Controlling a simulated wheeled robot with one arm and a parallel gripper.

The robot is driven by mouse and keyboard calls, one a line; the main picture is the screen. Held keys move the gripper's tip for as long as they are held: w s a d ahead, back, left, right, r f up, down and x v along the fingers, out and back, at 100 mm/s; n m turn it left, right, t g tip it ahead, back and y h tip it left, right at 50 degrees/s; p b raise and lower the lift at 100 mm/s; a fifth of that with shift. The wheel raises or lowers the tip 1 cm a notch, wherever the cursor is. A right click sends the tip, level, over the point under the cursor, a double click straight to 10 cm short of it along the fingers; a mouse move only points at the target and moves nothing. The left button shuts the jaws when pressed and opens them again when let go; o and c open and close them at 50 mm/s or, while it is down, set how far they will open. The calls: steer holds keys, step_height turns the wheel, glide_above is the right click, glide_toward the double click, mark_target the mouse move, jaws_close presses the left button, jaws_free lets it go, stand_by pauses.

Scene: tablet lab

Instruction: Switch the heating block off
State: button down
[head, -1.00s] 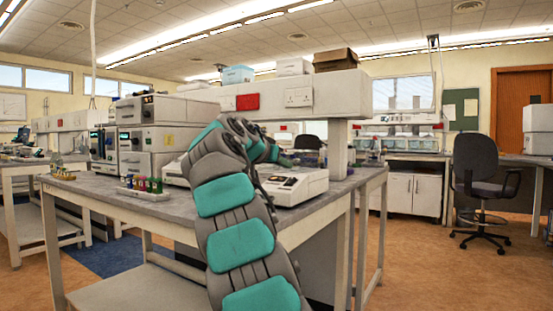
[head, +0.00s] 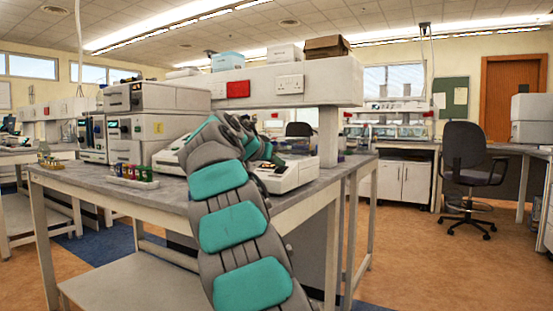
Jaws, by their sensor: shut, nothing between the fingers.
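A white bench-top device (head: 291,176) with a sloped front and a small dark panel stands on the grey bench top, just right of my arm. It looks like the heating block, but I cannot read its markings or its switch. My gripper (head: 277,159) is at the end of my teal and grey arm, over the back left part of this device. It is small, dark and partly hidden by my wrist, and its fingers look shut and empty. I cannot tell whether it touches the device.
A rack of coloured tubes (head: 133,177) stands near the bench's front edge, left of my arm. Stacked white instruments (head: 150,125) stand behind it. An overhead shelf (head: 315,85) with a pillar (head: 328,138) spans the bench. A dark chair (head: 466,165) stands on open floor at right.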

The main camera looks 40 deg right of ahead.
steer(key=shift+r, duration=0.1)
steer(key=shift+r+p, duration=0.5)
steer(key=shift+r, duration=0.25)
